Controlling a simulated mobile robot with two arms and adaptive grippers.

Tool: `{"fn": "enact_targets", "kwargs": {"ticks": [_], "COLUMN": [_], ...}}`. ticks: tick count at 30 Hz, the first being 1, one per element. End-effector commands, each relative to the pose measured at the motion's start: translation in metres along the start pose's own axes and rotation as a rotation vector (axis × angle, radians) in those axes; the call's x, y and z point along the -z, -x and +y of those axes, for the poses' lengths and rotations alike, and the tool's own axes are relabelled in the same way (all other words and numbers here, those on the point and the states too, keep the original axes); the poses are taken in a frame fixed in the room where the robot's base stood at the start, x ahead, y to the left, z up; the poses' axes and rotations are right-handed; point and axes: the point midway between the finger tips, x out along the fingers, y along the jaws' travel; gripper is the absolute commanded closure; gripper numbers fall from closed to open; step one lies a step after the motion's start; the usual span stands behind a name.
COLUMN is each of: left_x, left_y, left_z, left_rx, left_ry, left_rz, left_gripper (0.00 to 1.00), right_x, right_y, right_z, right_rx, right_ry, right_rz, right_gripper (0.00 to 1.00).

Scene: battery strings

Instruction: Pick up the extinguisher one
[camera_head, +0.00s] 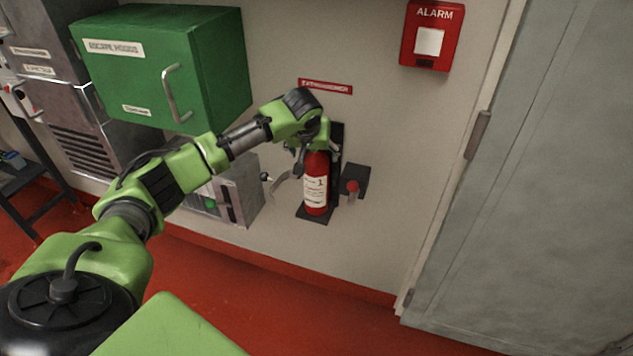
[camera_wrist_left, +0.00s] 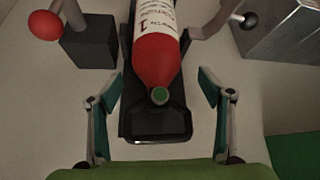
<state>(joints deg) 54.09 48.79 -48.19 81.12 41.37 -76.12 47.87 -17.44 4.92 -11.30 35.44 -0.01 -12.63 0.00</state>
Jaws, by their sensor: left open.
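The red extinguisher (camera_head: 316,184) has a white label marked 1. It stands upright in a black wall bracket (camera_head: 335,140) under a red sign. My left gripper (camera_head: 312,146) is at its top in the head view. The fingers stand apart on either side and there is a gap to the extinguisher on both sides. My right gripper is in neither view.
A black box with a red knob (camera_head: 352,187) sits just right of the extinguisher. A grey box with a lever (camera_head: 240,192) is on the left. A green cabinet (camera_head: 215,75) hangs above left. A grey door (camera_head: 540,180) stands at right.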

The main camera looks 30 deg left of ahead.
Motion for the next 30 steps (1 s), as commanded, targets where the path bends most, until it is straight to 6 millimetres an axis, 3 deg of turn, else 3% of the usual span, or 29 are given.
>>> {"fn": "enact_targets", "kwargs": {"ticks": [7, 15, 25, 26, 30], "left_x": [-0.003, -0.010, -0.010, -0.010, -0.010], "left_y": [-0.018, -0.056, -0.062, -0.062, -0.062], "left_z": [0.002, 0.005, 0.005, 0.005, 0.004], "left_rx": [0.000, 0.000, 0.000, 0.000, 0.000], "left_ry": [-0.001, 0.001, -0.001, -0.001, -0.001], "left_rz": [-0.001, 0.000, 0.001, 0.001, 0.001], "left_gripper": [0.28, 0.28, 0.28, 0.33, 0.69], "right_x": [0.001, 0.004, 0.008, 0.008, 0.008], "right_y": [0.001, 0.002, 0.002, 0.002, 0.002], "right_z": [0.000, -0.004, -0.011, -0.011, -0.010], "right_rx": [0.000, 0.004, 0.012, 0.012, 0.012], "right_ry": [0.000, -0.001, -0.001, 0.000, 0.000], "right_rz": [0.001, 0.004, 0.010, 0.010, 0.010], "right_gripper": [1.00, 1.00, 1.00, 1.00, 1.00]}}
